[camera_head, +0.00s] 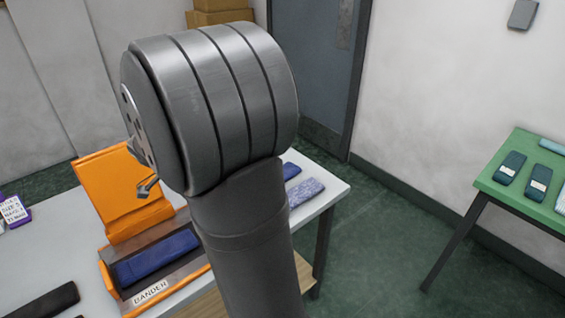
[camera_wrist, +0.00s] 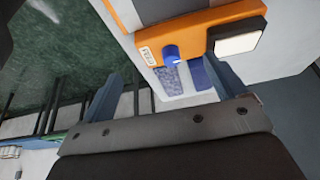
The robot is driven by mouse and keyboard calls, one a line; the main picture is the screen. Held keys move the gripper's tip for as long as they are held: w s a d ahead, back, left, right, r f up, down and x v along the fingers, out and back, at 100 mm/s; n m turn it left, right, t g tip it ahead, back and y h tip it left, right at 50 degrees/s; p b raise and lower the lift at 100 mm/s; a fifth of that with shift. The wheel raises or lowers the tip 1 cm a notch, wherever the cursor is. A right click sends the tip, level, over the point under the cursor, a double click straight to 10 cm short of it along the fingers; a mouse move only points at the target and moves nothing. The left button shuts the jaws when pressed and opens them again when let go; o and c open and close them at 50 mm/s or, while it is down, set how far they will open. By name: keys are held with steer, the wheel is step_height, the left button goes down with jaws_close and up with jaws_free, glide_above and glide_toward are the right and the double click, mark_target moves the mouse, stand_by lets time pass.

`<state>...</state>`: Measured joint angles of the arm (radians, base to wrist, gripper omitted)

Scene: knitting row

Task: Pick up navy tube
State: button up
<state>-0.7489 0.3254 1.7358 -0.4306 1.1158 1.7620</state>
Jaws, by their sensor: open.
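A dark blue, flattened knitted piece, the likely navy tube (camera_head: 155,257), lies in the tray of the orange bander (camera_head: 125,192) on the white table. Another blue piece (camera_head: 290,171) lies at the table's right side, partly behind my arm. In the wrist view, my gripper (camera_wrist: 165,68) is open, its two fingers apart with nothing held between them. Beyond them shows the orange bander (camera_wrist: 205,28) with a short bright blue cylinder (camera_wrist: 172,57) on it; I cannot tell what that is. My arm hides most of the gripper in the head view.
A speckled blue piece (camera_head: 305,191) lies near the white table's right edge. A black item (camera_head: 45,303) and a purple box with a label (camera_head: 13,211) are at the left. A green table (camera_head: 520,160) with several banded dark teal pieces stands right, across open floor.

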steer(key=w+d+n, duration=0.1)
steer(key=w+d, duration=0.4)
steer(key=w, duration=0.6)
steer(key=w+d, duration=0.5)
steer(key=w, duration=0.6)
steer(key=shift+n, duration=0.3)
steer(key=x, duration=1)
steer(key=shift+w+a+f, duration=0.1)
steer(key=shift+w+f, duration=0.1)
steer(key=shift+w, duration=0.25)
steer(key=shift+t, duration=0.3)
steer(key=shift+d+x, duration=0.2)
steer(key=shift+x, duration=1.25)
steer(key=shift+d+x, duration=0.15)
steer(key=shift+x, duration=1.3)
steer(key=shift+s+r, duration=0.1)
steer(key=shift+r, duration=0.05)
steer(key=c, duration=1.1)
steer(key=shift+o, duration=0.2)
